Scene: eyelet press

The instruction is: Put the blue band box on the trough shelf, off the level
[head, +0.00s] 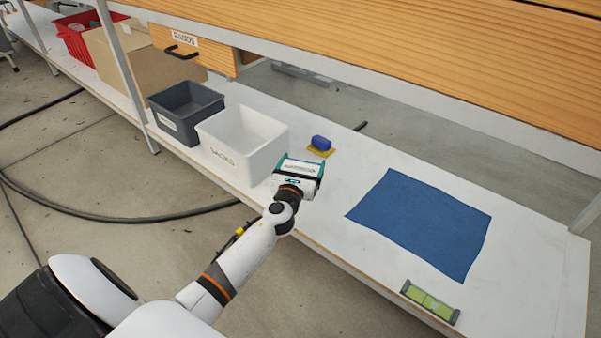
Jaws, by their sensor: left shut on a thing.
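My left gripper (294,182) reaches over the shelf's front edge. It is shut on a small box (299,166) with a white labelled top and teal-blue sides, which I take for the blue band box. The fingertips are mostly hidden, and I cannot tell whether the box touches the surface. The long white trough shelf (345,232) runs from upper left to lower right under the wooden bench. The level (431,301), green with dark ends, lies on it near the front edge at lower right, well apart from the box. My right gripper is not in view.
A white bin (243,158) and a grey bin (177,123) stand left of my gripper. A blue block (321,142) rests on a yellow piece just behind it. A blue cloth (400,222) lies to the right. Bare shelf shows between box and cloth.

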